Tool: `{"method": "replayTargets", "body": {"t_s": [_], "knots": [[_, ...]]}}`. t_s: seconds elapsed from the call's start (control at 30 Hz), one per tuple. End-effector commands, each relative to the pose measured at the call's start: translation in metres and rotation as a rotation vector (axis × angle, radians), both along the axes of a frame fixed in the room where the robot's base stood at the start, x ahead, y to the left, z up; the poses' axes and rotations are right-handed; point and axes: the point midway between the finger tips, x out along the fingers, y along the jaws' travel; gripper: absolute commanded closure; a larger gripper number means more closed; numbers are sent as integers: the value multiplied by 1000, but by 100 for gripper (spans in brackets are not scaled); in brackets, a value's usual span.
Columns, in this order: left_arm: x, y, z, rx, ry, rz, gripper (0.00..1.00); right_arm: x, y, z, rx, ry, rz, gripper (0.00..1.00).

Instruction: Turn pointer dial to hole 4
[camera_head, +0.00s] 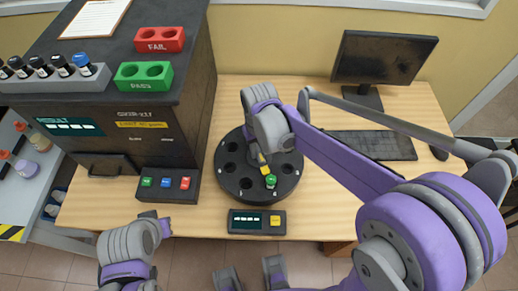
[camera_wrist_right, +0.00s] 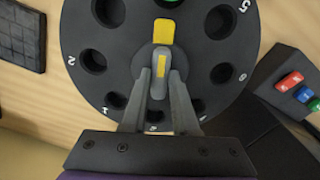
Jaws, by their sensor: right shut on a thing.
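The black round dial (camera_head: 228,182) lies on the wooden table, with several numbered holes around its rim. Its pointer has a yellow tip (camera_wrist_right: 163,32) and a grey handle with a yellow stripe. In the head view the yellow tip (camera_head: 262,159) points towards the front, at the hole with a green-capped vial (camera_head: 270,181). The wrist view shows the numbers 2, 5 and 6; the label at the green vial is out of frame. My right gripper (camera_wrist_right: 161,80) is shut on the pointer handle, from above the dial. My left gripper (camera_head: 163,226) is near the table's front edge, apart from the dial.
A small display box (camera_head: 240,222) stands in front of the dial. A button box (camera_head: 166,184) with green, blue and red buttons stands left of it. The dark analyser (camera_head: 140,95) is further left. A monitor (camera_head: 383,57) and keyboard (camera_head: 367,145) are at the right.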

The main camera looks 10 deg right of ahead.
Motion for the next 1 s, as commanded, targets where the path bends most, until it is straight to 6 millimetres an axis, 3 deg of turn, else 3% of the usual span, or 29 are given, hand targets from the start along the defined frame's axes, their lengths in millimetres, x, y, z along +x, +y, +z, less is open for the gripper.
{"method": "replayTargets", "body": {"t_s": [0.43, 0.47, 0.6, 1.0], "knots": [[0, 0, 0, 0, 0, 0, 100, 0, 0, 0, 0, -1, -12, 100], [0, 0, 0, 0, 0, 0, 100, 0, 0, 0, 0, -1, -11, 71], [0, 0, 0, 0, 0, 0, 100, 0, 0, 0, 0, 0, -11, 46], [0, 0, 1, 0, 0, 0, 100, 0, 0, 7, 0, 0, -11, 43]]}}
